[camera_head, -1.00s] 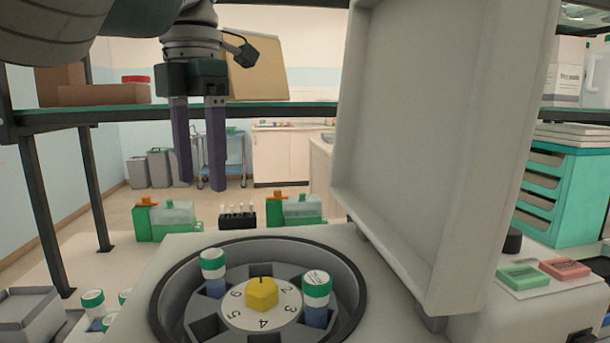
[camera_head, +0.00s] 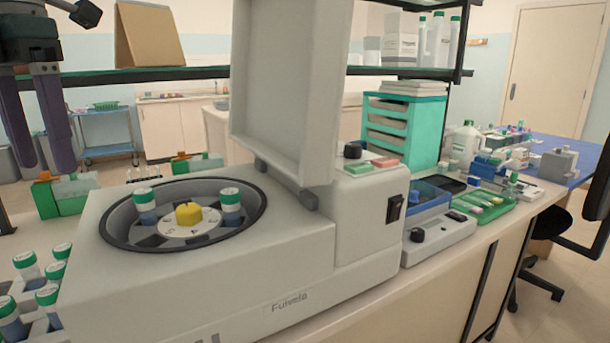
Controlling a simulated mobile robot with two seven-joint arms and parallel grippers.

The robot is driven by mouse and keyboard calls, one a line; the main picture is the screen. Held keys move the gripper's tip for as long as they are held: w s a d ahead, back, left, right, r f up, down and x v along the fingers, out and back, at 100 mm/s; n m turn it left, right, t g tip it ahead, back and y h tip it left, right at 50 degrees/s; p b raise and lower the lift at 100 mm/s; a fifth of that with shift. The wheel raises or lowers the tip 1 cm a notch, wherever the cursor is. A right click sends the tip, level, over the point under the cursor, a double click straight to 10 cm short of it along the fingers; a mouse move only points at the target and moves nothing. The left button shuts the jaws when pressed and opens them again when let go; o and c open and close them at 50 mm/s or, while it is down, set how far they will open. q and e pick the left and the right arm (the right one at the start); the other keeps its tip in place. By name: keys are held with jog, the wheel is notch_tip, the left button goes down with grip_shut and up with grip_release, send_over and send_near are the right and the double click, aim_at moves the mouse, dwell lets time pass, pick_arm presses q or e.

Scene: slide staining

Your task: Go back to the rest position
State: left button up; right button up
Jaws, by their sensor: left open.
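My left gripper (camera_head: 46,160) is at the upper left, its two dark purple fingers pointing down and apart with nothing between them. It hangs in the air left of the centrifuge (camera_head: 200,280), clear of it. The centrifuge's lid (camera_head: 290,90) stands open. Two green-capped tubes sit in its rotor, one on the left (camera_head: 145,206) and one on the right (camera_head: 230,207), with a yellow knob (camera_head: 188,214) between them. My right gripper does not show.
Several green-capped tubes (camera_head: 27,266) stand in a rack at the lower left. Right of the centrifuge are a teal drawer unit (camera_head: 405,130), a grey device (camera_head: 437,240) and a green tray (camera_head: 483,208). A shelf (camera_head: 200,73) crosses behind. A blue-topped table (camera_head: 570,162) stands at the right.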

pick_arm(q)
jog(key=s+a+f+m+t+y+p, duration=0.1)
jog(key=s+a+f+m+y, duration=0.1)
jog(key=s+a+f+m, duration=0.35)
jog(key=s+a+f+m+y+p, duration=0.1)
jog(key=s+a+f+m+y, duration=0.15)
jog(key=f+m, duration=0.55)
jog(key=s+d+f+m+t+h+p, duration=0.1)
jog(key=s+d+f+m+t+h, duration=0.25)
jog(key=s+d+m, duration=1.55)
notch_tip(320, 180, up, 37)
jog(key=w+m+h+p, duration=0.1)
jog(key=m+p, duration=0.1)
jog(key=p, duration=3.6)
jog(key=shift+a+r+m+g, duration=0.15)
jog(key=shift+a+m+g, duration=0.2)
jog(key=shift+a+g, duration=0.1)
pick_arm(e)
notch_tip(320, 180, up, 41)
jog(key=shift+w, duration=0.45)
